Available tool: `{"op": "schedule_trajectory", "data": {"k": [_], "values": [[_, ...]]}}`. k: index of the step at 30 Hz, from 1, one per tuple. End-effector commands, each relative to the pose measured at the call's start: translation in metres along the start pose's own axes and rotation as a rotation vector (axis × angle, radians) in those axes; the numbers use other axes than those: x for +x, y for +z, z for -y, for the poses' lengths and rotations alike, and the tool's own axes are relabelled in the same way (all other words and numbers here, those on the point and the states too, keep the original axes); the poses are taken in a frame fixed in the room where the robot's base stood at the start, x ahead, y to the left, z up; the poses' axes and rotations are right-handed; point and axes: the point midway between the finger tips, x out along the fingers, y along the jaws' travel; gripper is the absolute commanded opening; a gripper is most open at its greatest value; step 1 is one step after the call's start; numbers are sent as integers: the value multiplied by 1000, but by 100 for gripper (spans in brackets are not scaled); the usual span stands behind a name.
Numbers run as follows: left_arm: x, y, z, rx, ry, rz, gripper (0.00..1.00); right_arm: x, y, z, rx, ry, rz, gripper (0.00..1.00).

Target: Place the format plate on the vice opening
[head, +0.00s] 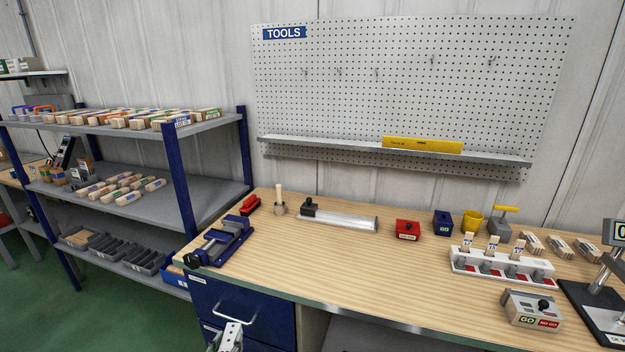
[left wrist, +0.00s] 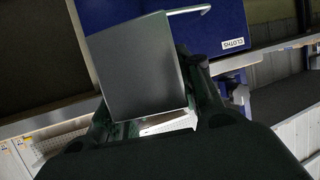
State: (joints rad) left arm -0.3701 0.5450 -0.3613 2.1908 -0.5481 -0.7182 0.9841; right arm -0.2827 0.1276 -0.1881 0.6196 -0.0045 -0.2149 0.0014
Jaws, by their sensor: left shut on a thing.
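The blue vice (head: 222,242) stands on the left end of the wooden workbench, near its front corner. A flat grey plate (left wrist: 138,70), which looks like the format plate, is held between the dark fingers of my left gripper (left wrist: 155,112) in the left wrist view. In the head view my left gripper (head: 228,338) shows only in part at the bottom edge, in front of the blue drawers, below the bench top and apart from the vice. The plate cannot be made out clearly there. My right gripper is not in view.
The blue drawer cabinet (head: 240,308) with a handle is under the bench's left end. A red object (head: 250,204), a cup with a stick (head: 280,207) and a metal rail tool (head: 340,220) lie behind the vice. The front middle of the workbench (head: 340,265) is clear.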

Motion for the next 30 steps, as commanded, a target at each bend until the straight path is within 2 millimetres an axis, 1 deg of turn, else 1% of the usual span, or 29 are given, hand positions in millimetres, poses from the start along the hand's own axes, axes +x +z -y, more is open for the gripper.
{"op": "schedule_trajectory", "data": {"k": [6,11,17,23,30], "values": [[0,-2,0,0,1,-3,0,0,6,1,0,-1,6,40],[0,-2,0,0,1,-3,0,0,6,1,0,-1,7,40],[3,-12,0,2,1,-5,0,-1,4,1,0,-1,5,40],[8,-36,0,2,1,-7,0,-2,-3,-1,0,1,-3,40],[16,-73,1,3,2,-8,0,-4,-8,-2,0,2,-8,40]]}}
